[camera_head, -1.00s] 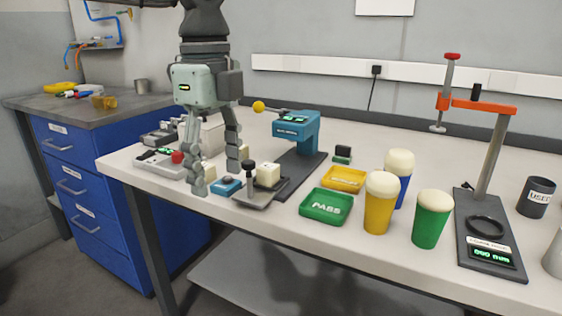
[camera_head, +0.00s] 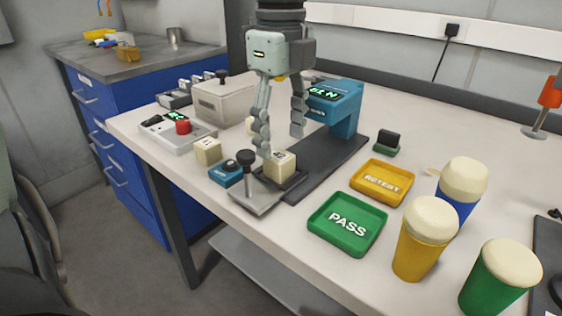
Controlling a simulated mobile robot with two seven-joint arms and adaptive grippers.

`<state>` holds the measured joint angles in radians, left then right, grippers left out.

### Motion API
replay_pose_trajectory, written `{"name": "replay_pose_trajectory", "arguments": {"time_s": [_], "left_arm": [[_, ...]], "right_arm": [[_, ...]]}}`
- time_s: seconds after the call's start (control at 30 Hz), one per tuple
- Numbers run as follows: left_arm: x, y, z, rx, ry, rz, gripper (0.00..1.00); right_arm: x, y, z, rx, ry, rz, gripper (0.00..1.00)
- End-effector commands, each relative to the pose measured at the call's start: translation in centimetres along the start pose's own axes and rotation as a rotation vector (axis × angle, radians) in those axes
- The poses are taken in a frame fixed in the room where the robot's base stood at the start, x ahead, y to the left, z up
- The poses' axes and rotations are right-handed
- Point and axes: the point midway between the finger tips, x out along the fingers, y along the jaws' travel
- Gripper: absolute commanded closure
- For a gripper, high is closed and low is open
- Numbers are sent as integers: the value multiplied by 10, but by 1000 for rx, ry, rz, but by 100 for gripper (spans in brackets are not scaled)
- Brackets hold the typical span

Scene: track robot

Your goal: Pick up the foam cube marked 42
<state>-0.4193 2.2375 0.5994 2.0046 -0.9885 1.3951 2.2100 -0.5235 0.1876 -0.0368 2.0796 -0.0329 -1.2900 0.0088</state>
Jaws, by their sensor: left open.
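A cream foam cube (camera_head: 281,166) with dark marking on its top sits on the dark plate of a small fixture (camera_head: 258,202). The marking is too small to read. A second cream cube (camera_head: 208,151) stands on the bench to the left. I cannot tell which one bears 42. My left gripper (camera_head: 281,142) is open, pointing down, with its fingers above and around the back of the fixture's cube. I cannot tell whether a finger touches it. My right gripper is not in view.
A blue tester (camera_head: 345,110) stands close behind my gripper. A black-knobbed post (camera_head: 246,160) and blue button box (camera_head: 226,173) stand beside the cube. Green PASS (camera_head: 370,247) and yellow RETEST (camera_head: 358,184) trays and foam-topped cups (camera_head: 425,240) are to the right.

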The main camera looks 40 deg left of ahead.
Motion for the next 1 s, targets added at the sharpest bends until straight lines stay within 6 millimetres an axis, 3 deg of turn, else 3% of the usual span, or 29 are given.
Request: {"name": "replay_pose_trajectory", "arguments": {"time_s": [0.27, 0.57, 0.83, 1.0], "left_arm": [[39, 6, 4, 0, 1, 3, 41], [43, 5, 5, -1, 0, -2, 41], [43, 5, 5, -1, 0, -1, 75], [43, 5, 5, -1, 0, -1, 78]], "right_arm": [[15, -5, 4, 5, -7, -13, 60], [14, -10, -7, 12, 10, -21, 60], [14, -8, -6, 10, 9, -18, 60], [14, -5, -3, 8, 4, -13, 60]]}}
